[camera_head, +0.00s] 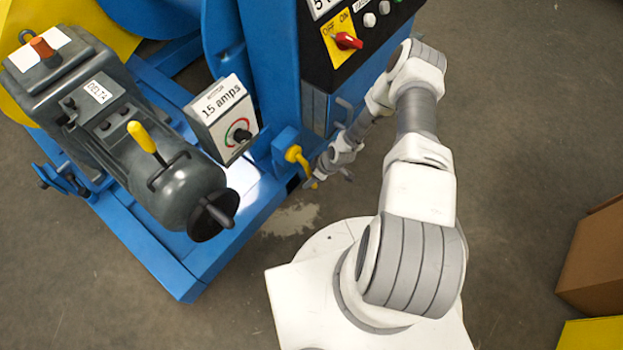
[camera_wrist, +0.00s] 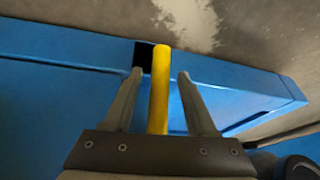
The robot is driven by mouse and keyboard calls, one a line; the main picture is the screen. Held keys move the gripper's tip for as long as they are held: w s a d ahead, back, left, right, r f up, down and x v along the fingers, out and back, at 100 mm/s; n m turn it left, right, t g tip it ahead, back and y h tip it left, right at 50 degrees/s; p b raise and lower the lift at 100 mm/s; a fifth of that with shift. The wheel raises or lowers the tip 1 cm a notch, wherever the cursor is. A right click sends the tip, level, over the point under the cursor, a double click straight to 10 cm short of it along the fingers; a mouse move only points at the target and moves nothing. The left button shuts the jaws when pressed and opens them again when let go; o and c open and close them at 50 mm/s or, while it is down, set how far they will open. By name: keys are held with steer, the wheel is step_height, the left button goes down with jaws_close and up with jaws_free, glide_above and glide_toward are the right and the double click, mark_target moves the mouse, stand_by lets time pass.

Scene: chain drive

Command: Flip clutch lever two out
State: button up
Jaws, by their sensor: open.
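A yellow lever (camera_head: 297,156) sits on the blue machine frame near the lower right of the machine in the head view. In the wrist view a yellow bar of this lever (camera_wrist: 159,90) stands between my two fingers, apart from both. My gripper (camera_wrist: 160,74) is open around it; it also shows small in the head view (camera_head: 327,180) beside the lever. A second yellow-handled lever (camera_head: 142,137) rises from the grey motor housing. No readable label shows which one is lever two.
The blue base frame (camera_head: 187,284) runs under the grey housing (camera_head: 187,190) and close below my fingers. A "15 amps" box (camera_head: 222,112) and a control panel with a red switch (camera_head: 347,41) stand nearby.

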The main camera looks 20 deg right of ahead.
jaws_close()
stand_by(0.3)
stand_by(1.2)
